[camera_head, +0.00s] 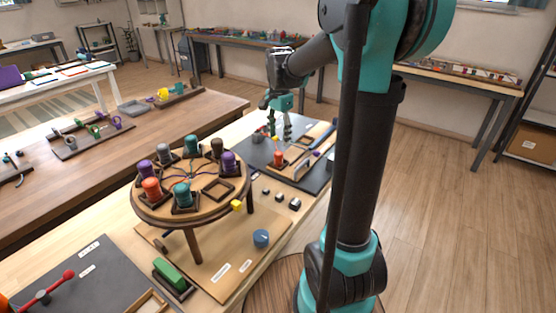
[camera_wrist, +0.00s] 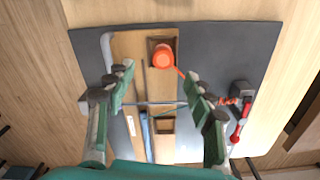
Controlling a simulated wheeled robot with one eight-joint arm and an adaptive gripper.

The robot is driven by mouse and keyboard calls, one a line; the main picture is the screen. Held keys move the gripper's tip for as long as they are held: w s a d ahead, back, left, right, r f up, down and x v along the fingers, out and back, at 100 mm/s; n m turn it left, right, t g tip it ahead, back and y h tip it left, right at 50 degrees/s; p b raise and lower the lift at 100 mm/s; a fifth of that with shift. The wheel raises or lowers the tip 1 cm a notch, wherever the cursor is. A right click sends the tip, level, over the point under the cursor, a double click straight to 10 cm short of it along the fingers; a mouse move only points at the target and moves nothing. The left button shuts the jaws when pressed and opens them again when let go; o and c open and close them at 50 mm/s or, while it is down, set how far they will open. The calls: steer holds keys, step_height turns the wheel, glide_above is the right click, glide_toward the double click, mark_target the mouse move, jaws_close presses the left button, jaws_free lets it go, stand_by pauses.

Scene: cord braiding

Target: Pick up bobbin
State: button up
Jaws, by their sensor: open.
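An orange-red bobbin (camera_wrist: 163,56) stands in a dark square holder on a wooden board (camera_wrist: 128,47) in the wrist view. It also shows in the head view (camera_head: 279,158), below my gripper. My gripper (camera_wrist: 158,70) is open and empty, its two fingers spread wide with the bobbin just beyond the gap between their tips. In the head view, my gripper (camera_head: 280,137) hangs above the bobbin's board, pointing down. An orange cord runs from the bobbin towards the right finger, which hides part of it.
A round braiding stand (camera_head: 210,186) at the left holds several coloured bobbins and one empty square holder (camera_head: 220,190). A dark mat (camera_wrist: 215,40) lies under the board. A red-handled device (camera_wrist: 238,125) stands on the mat's right side. Another empty holder (camera_wrist: 164,125) is on the board.

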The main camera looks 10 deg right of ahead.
mark_target(278, 153)
step_height(278, 153, down, 3)
steer(key=shift+f, duration=0.2)
steer(key=shift+w+a+f, duration=0.1)
steer(key=shift+w+f, duration=0.05)
steer(key=shift+f, duration=1.15)
steer(key=shift+w+f, duration=0.1)
steer(key=shift+f, duration=1.15)
jaws_close()
